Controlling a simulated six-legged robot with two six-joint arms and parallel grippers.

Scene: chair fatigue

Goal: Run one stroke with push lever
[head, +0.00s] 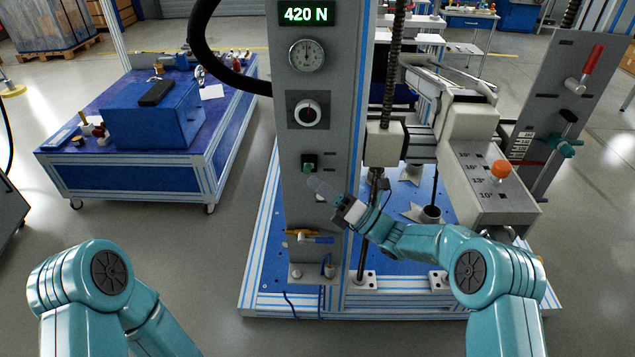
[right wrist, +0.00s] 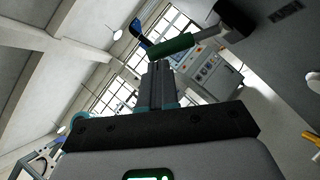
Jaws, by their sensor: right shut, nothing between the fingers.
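The push lever with its green grip (head: 309,168) sits in a dark slot on the grey front panel (head: 292,205) of the test stand. In the right wrist view the green grip (right wrist: 172,46) lies across the view just beyond my fingertips. My right gripper (head: 318,186) is shut and empty, just below the lever in the head view; its fingers (right wrist: 158,68) are together in the wrist view. I cannot tell whether the fingertips touch the grip. My left arm shows at the lower left, but its gripper is out of view.
The panel carries a 420 N display (head: 306,14), a dial gauge (head: 307,55), a knob (head: 307,114) and a yellow-handled valve (head: 301,233) below. An angled scale block with an orange knob (head: 501,169) stands right. A blue table (head: 80,178) stands left, with open floor between.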

